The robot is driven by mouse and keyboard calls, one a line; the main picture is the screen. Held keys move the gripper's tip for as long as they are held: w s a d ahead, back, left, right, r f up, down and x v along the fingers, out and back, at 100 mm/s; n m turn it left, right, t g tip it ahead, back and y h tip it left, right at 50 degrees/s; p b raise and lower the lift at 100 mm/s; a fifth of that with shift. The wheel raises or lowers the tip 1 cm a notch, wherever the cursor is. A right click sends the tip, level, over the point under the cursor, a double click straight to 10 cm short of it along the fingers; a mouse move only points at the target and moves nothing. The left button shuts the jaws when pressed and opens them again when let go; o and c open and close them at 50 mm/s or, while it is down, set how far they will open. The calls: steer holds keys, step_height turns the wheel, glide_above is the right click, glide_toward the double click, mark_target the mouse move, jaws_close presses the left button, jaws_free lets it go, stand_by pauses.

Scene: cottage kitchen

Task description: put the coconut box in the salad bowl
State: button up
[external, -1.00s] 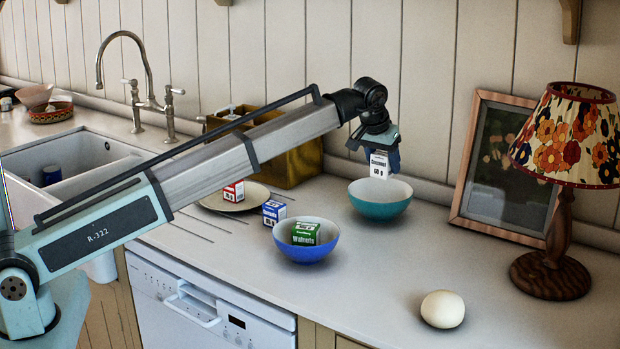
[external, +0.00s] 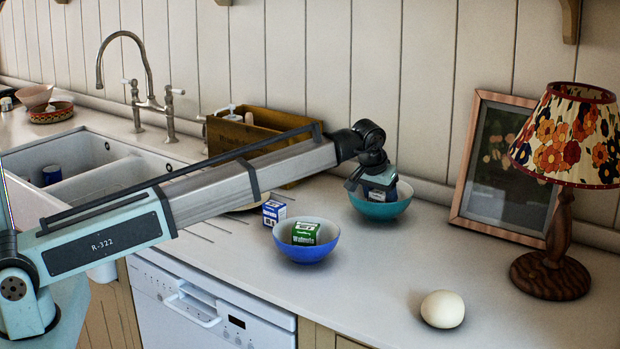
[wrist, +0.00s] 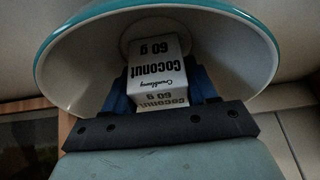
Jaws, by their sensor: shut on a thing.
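The white coconut box (wrist: 158,72) with dark lettering is between the blue fingers of my gripper (wrist: 160,88) in the wrist view. The gripper is shut on it. The teal salad bowl (wrist: 62,38), pale inside, surrounds the box in that view. In the external view my gripper (external: 378,192) is down at the teal bowl (external: 384,212), with the box mostly hidden behind the fingers and wrist. I cannot tell whether the box touches the bowl's bottom.
A blue bowl (external: 305,252) holding a green walnut box (external: 305,233) stands in front, with a blue-and-white box (external: 274,213) beside it. A white egg-like object (external: 442,309), a lamp (external: 556,225) and a picture frame (external: 503,172) are to the right. Counter between is clear.

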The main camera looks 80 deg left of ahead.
steer(key=shift+f, duration=0.1)
steer(key=o, duration=0.8)
steer(key=v, duration=1.2)
